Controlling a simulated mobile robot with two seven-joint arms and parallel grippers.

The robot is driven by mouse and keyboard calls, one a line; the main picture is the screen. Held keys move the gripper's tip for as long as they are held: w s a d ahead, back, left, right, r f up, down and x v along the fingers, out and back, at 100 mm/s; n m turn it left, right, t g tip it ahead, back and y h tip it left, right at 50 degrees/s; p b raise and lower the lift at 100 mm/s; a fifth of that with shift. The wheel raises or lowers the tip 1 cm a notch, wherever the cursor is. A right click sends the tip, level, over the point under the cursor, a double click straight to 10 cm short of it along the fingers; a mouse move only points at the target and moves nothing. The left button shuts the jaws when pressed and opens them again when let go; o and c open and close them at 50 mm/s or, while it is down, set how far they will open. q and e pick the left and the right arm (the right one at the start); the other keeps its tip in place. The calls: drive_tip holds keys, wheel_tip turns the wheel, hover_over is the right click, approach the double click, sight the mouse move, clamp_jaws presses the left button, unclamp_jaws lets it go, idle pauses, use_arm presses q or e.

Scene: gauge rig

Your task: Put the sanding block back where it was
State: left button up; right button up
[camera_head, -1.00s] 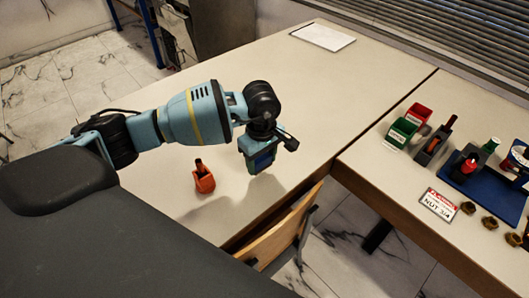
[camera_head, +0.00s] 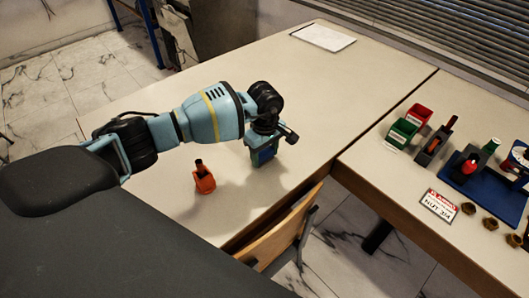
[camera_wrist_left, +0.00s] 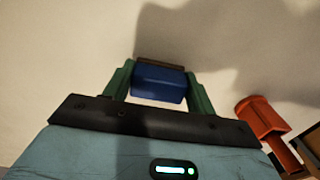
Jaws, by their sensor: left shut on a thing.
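The sanding block (camera_wrist_left: 158,84) is a blue block with a brown strip along its far edge. In the left wrist view it sits between the two green fingers of my left gripper (camera_wrist_left: 161,88), which is shut on it. In the head view my left gripper (camera_head: 262,153) is over the right part of the near table, and a bit of the blue block (camera_head: 264,156) shows low between the fingers. I cannot tell whether the block touches the table top. My right gripper is not in view.
An orange holder (camera_head: 205,182) with a dark top stands on the table (camera_head: 330,95), left of the gripper; it also shows in the wrist view (camera_wrist_left: 262,117). A paper sheet (camera_head: 323,36) lies at the back. A chair (camera_head: 285,232) is at the front edge. The right table holds bins, tools and nuts.

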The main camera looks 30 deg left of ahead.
sight(266, 153)
use_arm(q)
drive_tip(key=shift+f, duration=0.3)
drive_tip(key=o, duration=1.1)
drive_tip(key=shift+r, duration=0.1)
drive_tip(key=shift+s+d+r, duration=0.1)
drive_tip(key=shift+d+r, duration=0.05)
drive_tip(key=shift+r, duration=1.8)
drive_tip(key=shift+d+r, duration=0.15)
drive_tip(key=shift+r, duration=1.8)
